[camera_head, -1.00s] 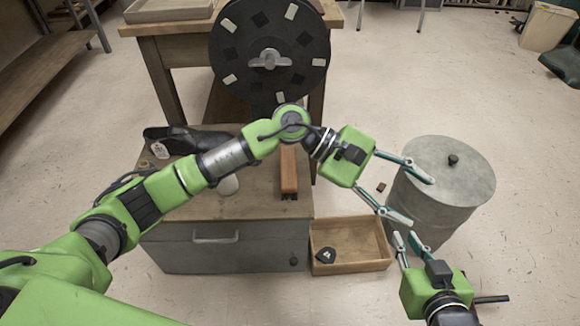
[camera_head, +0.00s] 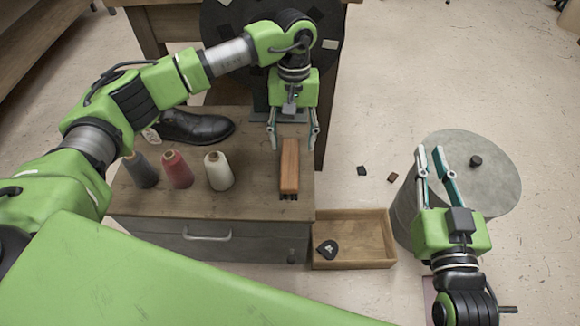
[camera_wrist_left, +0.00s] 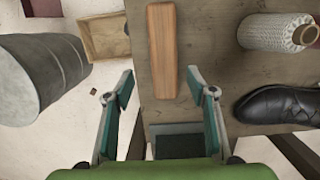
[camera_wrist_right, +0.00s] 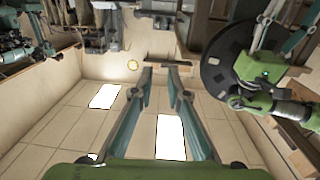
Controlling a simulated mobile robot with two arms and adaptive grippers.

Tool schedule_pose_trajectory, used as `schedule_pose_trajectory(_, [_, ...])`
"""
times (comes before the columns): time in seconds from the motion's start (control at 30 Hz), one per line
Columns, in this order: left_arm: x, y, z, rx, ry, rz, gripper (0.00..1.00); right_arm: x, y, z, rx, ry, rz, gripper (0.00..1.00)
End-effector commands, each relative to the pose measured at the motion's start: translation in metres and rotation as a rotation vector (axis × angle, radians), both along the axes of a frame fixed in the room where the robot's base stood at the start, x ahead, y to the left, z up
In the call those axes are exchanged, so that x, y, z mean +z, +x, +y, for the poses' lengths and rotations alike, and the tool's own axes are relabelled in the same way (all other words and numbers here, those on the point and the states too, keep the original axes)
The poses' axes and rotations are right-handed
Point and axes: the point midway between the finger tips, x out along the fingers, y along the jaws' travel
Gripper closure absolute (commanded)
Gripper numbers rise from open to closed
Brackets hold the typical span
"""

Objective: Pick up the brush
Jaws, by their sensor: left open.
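The brush (camera_head: 289,166) has a brown wooden back and dark bristles below. It lies on the right part of the low wooden bench top, and it also shows in the left wrist view (camera_wrist_left: 162,50). My left gripper (camera_head: 294,143) is open above the brush's far end, fingers pointing down toward the bench. In the left wrist view the brush lies ahead, between the lines of the two open fingers (camera_wrist_left: 160,90), not gripped. My right gripper (camera_head: 434,150) is open and empty beside the grey metal drum, fingers pointing upward.
Thread spools, one white (camera_head: 218,171), one red (camera_head: 177,169) and one dark (camera_head: 140,170), stand left of the brush. A black shoe (camera_head: 195,128) lies behind them. A wooden tray (camera_head: 375,232) and a lidded drum (camera_head: 497,184) are right of the bench (camera_head: 250,196).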

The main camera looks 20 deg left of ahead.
Motion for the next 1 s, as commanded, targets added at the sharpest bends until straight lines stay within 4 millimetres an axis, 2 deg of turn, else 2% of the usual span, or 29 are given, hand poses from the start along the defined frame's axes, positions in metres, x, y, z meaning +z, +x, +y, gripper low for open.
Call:
schedule_pose_trajectory(0.03, [-0.011, -0.002, 0.0, 0.0, 0.0, 0.003, 0.49, 0.006, 0.0, 0.001, 0.002, 0.01, -0.037, 0.85])
schedule_pose_trajectory(0.13, [-0.022, -0.004, -0.001, 0.0, 0.0, 0.001, 0.49, 0.021, 0.0, 0.003, 0.006, 0.026, -0.1, 0.85])
schedule_pose_trajectory(0.47, [-0.041, -0.009, 0.0, 0.0, -0.001, 0.002, 0.49, 0.044, -0.003, 0.005, 0.013, 0.055, -0.208, 0.85])
schedule_pose_trajectory(0.8, [-0.076, -0.02, 0.002, 0.001, -0.001, 0.002, 0.49, 0.095, -0.021, 0.007, 0.027, 0.123, -0.455, 0.85])
schedule_pose_trajectory(1.0, [-0.082, -0.021, 0.002, 0.001, -0.001, 0.001, 0.49, 0.106, -0.026, 0.007, 0.029, 0.137, -0.504, 0.85])
